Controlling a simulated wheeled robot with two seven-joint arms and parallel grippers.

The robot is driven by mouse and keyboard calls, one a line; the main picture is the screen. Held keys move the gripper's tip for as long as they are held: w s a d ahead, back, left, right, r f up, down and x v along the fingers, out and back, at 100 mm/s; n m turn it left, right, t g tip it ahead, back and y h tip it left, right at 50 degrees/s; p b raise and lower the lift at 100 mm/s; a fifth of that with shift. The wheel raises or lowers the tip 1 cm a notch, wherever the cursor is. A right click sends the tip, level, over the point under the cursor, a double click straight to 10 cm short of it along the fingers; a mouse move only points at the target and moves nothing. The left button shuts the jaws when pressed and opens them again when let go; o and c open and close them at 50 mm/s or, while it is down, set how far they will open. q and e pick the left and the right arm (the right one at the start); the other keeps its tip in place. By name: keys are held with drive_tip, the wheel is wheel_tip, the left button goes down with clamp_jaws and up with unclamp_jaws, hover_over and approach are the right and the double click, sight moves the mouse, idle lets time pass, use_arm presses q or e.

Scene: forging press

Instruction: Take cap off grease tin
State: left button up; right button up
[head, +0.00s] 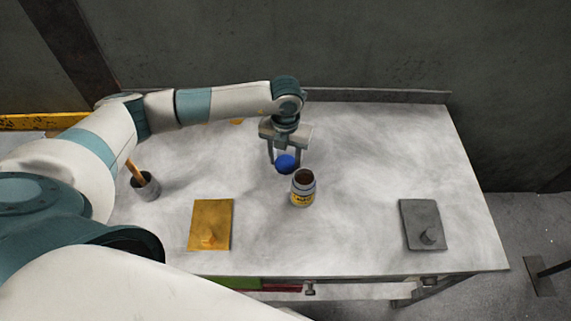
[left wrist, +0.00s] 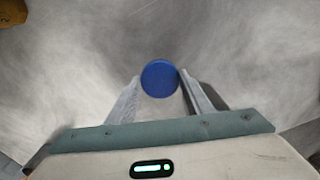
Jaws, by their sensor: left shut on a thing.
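The grease tin (head: 303,190) stands upright on the table with its top open, showing a dark brown inside. It has a yellow label. The blue cap (head: 286,164) is off the tin, behind it and slightly to its left. My left gripper (head: 286,161) points down and is shut on the cap. In the left wrist view the cap (left wrist: 160,78) shows between the two fingertips (left wrist: 158,82), with bare table around it. I cannot tell exactly how high it is above the table. My right gripper is not in view.
A dark cup with a wooden-handled tool (head: 147,187) stands at the left. A yellow plate (head: 211,224) lies at the front left and a grey plate (head: 422,225) at the front right, each with a small block. The table (head: 400,140) is clear at the back right.

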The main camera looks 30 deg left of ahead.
sight(285, 163)
use_arm(q)
wheel_tip(285, 163, down, 3)
drive_tip(key=shift+r+p, duration=0.15)
drive_tip(key=shift+p, duration=0.3)
drive_tip(key=shift+f, duration=0.2)
drive_tip(key=shift+f, duration=0.15)
drive_tip(key=o, duration=1.1)
drive_tip(key=shift+o, duration=0.2)
